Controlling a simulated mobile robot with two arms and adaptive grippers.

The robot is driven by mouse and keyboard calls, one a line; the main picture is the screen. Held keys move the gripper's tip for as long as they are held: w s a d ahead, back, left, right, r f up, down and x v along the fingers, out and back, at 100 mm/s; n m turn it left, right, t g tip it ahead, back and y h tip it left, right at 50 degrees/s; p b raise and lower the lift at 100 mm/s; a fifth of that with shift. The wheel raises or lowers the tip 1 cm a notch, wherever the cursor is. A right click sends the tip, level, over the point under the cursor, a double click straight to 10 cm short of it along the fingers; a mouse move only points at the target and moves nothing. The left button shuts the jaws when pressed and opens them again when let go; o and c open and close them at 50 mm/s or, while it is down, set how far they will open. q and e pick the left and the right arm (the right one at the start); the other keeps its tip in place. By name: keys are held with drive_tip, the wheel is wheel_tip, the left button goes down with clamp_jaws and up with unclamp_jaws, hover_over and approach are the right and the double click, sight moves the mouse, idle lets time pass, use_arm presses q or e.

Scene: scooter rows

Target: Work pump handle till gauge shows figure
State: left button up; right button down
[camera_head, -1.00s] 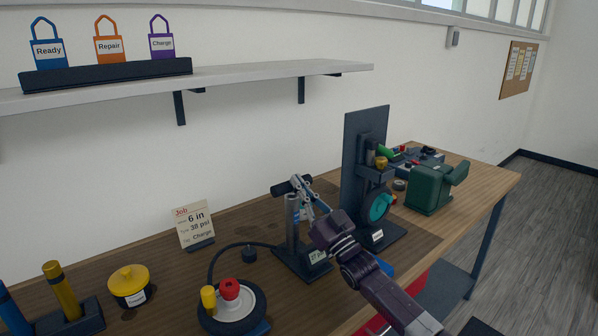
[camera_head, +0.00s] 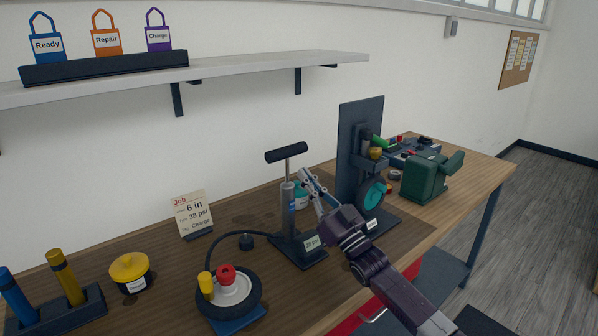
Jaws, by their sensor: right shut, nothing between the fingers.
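The pump stands on the bench with a grey barrel (camera_head: 288,212) and a dark base. Its black T-handle (camera_head: 286,152) is raised on a thin rod, well above the barrel. My right gripper (camera_head: 306,177) is shut and empty, just right of the rod and below the handle, apart from the handle. The pump's small display (camera_head: 312,242) shows a psi figure too small to read surely. A hose runs from the pump to the wheel (camera_head: 256,297), which has a red and a yellow cap. The job card (camera_head: 192,213) reads 6 in, 38 psi, Charge. My left gripper is not in view.
A yellow-lidded pot (camera_head: 130,270) and a rack with blue and yellow rods (camera_head: 66,277) stand left. A dark upright panel (camera_head: 352,142) with a teal disc and a green vise (camera_head: 424,178) stand right.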

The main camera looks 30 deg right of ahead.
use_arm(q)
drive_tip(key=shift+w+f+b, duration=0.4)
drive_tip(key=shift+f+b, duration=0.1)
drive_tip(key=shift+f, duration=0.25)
use_arm(e)
drive_tip(key=v, duration=0.5)
drive_tip(key=shift+f, duration=0.15)
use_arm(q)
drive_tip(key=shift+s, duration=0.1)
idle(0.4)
